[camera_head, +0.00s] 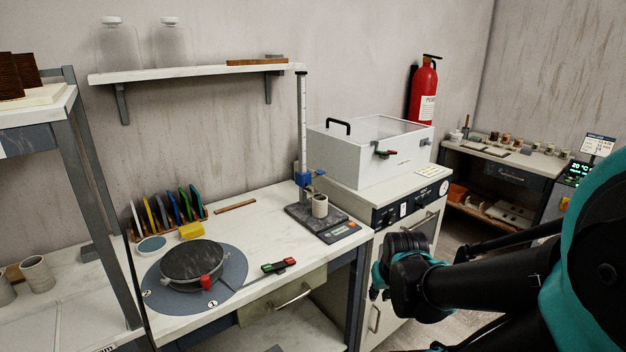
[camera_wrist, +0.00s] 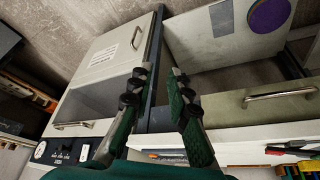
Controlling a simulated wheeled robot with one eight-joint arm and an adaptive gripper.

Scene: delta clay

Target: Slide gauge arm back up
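The height gauge stands at the right end of the worktable, with an upright scaled post (camera_head: 302,120) on a dark base (camera_head: 300,213). Its blue gauge arm (camera_head: 303,179) sits low on the post, just above a pale clay cylinder (camera_head: 320,206) on the base. I cannot tell whether the arm touches the cylinder. My gripper (camera_wrist: 161,72) is open and empty in the wrist view, its green-padded fingers apart. In the head view my arm is at the lower right, well to the right of the gauge. The gauge is not clearly visible in the wrist view.
A white lidded box (camera_head: 375,155) on a cabinet stands right of the gauge. A wall shelf (camera_head: 180,74) hangs near the post's top. A turntable (camera_head: 195,262), yellow sponge (camera_head: 192,231) and red-green tool (camera_head: 278,265) lie left and in front. A drawer handle (camera_wrist: 280,97) shows at the wrist.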

